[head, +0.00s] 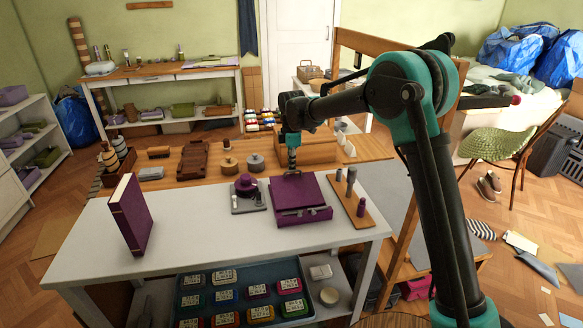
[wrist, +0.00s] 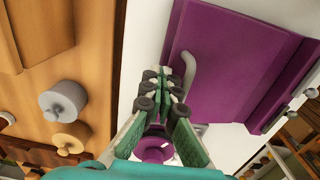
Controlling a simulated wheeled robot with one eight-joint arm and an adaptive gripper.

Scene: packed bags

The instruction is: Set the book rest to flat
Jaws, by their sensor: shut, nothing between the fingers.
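The book rest (head: 300,193) is a purple board with a front ledge, on the white table. Its tilt is hard to judge from here. In the wrist view the purple board (wrist: 240,65) fills the upper right, with a curved grey handle-like piece (wrist: 190,68) at its near edge. My gripper (head: 291,166) points down at the back edge of the book rest. In the wrist view my gripper (wrist: 162,88) has its fingers together, empty, beside the grey piece; whether they touch it I cannot tell.
A purple book (head: 131,215) stands upright at the table's left. A grey plate with a purple knob (head: 246,186) is left of the book rest. A wooden board with grey and purple pegs (head: 351,200) is right. The white table (head: 200,235) is clear in front.

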